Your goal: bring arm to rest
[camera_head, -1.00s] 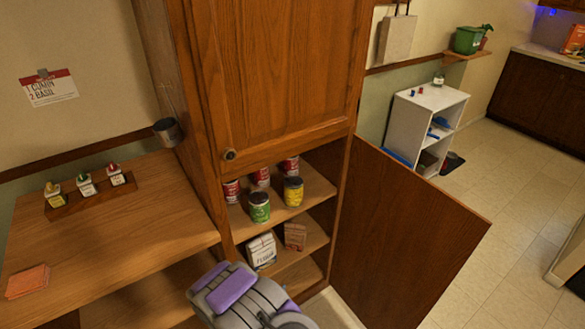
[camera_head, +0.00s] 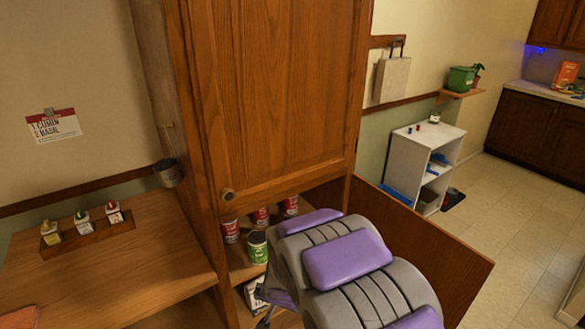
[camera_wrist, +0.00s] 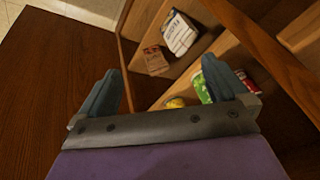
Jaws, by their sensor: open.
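My arm, grey with purple pads, rises from the bottom of the head view in front of the open cabinet. My gripper (camera_wrist: 158,88) shows in the wrist view with its two blue-grey fingers spread apart and nothing between them. It is near the open cabinet door (camera_wrist: 50,80) and the cabinet shelves (camera_wrist: 175,80). In the head view the fingers are hidden behind the arm and cabinet.
Red cans (camera_head: 230,231) and a green can (camera_head: 257,246) stand on the cabinet shelf. A white flour bag (camera_wrist: 180,34) and a brown box (camera_wrist: 155,60) sit on another shelf. The open door (camera_head: 430,245) stands right of my arm. Spice bottles (camera_head: 82,222) stand on the left counter.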

